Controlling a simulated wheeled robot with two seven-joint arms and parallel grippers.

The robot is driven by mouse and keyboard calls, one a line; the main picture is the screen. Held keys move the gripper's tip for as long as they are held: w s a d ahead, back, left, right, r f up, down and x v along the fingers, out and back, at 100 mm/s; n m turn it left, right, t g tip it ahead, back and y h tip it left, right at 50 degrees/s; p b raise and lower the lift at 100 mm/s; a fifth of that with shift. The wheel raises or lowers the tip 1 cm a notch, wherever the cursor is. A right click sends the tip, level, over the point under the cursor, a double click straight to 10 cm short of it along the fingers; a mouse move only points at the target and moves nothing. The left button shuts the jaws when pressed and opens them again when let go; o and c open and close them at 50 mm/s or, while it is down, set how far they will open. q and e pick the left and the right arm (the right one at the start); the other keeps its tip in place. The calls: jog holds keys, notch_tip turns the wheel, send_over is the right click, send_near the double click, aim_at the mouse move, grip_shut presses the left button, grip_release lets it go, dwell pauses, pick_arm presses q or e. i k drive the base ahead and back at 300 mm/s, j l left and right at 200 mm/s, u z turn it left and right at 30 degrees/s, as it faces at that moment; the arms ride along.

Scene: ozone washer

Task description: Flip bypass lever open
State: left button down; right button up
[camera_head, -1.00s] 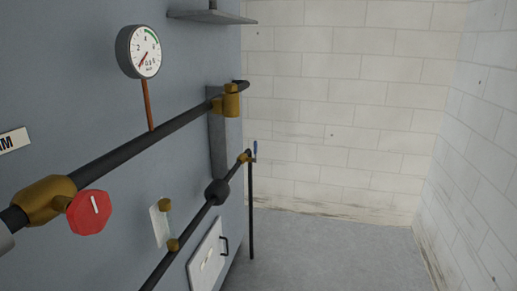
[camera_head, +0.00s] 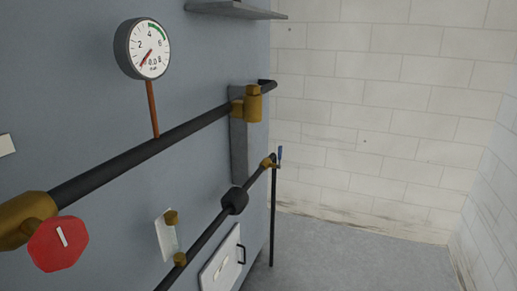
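A small blue lever (camera_head: 280,154) sits on a brass valve (camera_head: 269,162) at the far end of the lower black pipe (camera_head: 208,233). It stands roughly upright and is small in the picture. A red octagonal knob (camera_head: 58,244) with a white mark is on a brass valve (camera_head: 24,217) at the near left end of the upper black pipe (camera_head: 140,151). I cannot tell which of these is the bypass lever. Neither of my grippers is in view.
A pressure gauge (camera_head: 143,49) stands above the upper pipe on a copper stem. A brass fitting (camera_head: 253,104) is near that pipe's far end. A white hatch (camera_head: 221,260) with a black handle is low on the grey panel. Floor (camera_head: 345,250) at right is clear.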

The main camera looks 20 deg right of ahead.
aim_at(278, 166)
jog(key=i+l+u, duration=0.1)
jog(key=l, duration=0.25)
jog(key=i+l+u, duration=0.1)
jog(key=l, duration=0.25)
jog(key=i+l+u, duration=0.1)
jog(key=i+l, duration=0.3)
jog(key=l, duration=0.35)
jog(key=i+l+u, duration=0.15)
jog(key=l, duration=0.2)
jog(key=l+u, duration=0.1)
jog(key=l, duration=0.3)
jog(key=i+l, duration=0.1)
jog(key=l, duration=0.3)
jog(key=i+l, duration=0.15)
jog(key=l, duration=0.25)
jog(key=i+l, duration=0.1)
jog(key=l, duration=0.25)
jog(key=i+l, duration=0.1)
jog(key=l, duration=0.3)
jog(key=i+l, duration=0.15)
jog(key=l, duration=0.25)
jog(key=i+l, duration=0.1)
jog(key=l, duration=0.3)
